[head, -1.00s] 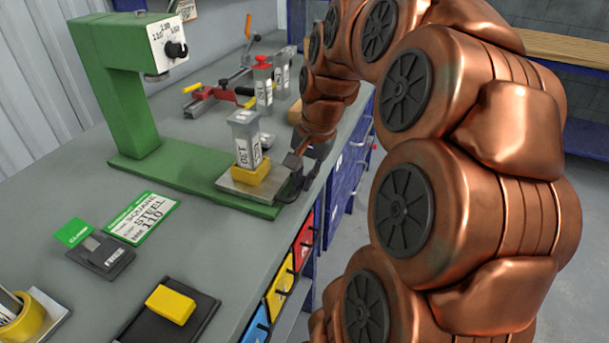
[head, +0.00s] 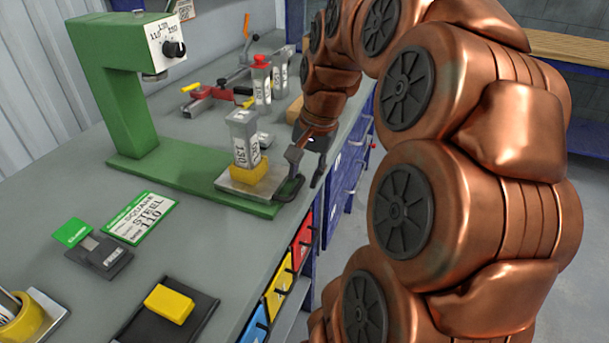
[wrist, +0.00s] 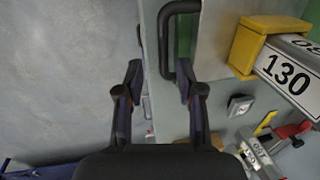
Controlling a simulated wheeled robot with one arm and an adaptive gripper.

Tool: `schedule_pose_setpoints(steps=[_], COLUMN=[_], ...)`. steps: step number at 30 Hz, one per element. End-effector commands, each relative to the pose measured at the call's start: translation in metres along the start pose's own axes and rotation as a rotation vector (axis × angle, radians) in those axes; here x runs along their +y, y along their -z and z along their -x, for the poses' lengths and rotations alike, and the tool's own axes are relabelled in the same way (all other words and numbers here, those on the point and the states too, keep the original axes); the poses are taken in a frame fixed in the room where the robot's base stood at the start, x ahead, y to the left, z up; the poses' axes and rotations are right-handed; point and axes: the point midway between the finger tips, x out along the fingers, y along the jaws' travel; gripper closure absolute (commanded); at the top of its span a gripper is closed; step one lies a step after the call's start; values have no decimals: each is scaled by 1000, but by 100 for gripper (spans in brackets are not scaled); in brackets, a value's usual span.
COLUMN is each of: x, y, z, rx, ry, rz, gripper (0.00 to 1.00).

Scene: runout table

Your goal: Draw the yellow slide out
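A yellow-fronted slide (head: 276,297) sits in the bench edge between a red front and a blue front, with a dark pull on it. A metal plate (head: 226,183) on the green press base carries a yellow block (head: 250,172) holding an upright grey piece marked 130 (head: 242,138). A dark loop handle (head: 291,190) sticks out from this plate toward the bench edge. My gripper (head: 307,172) is open and empty beside the loop handle. In the wrist view the handle's bar (wrist: 165,45) shows between the open fingers (wrist: 160,82); contact cannot be told.
The green press (head: 125,100) stands behind the plate. The red front (head: 304,236) and blue front (head: 256,327) flank the yellow one. A loose yellow block (head: 170,303) lies on a dark tray at the front. Red clamps (head: 205,97) and grey pieces stand farther back. The floor beside the bench is clear.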

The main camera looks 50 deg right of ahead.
Motion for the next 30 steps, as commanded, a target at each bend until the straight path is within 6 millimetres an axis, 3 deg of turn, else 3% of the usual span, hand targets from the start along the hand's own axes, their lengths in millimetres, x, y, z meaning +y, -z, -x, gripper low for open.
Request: schedule_pose_setpoints(steps=[15,22,30], x=[0,0,0], y=[0,0,0], z=[79,99,105], rx=[3,1,0], ry=[1,0,0], rz=[1,1,2], gripper=[63,63,63])
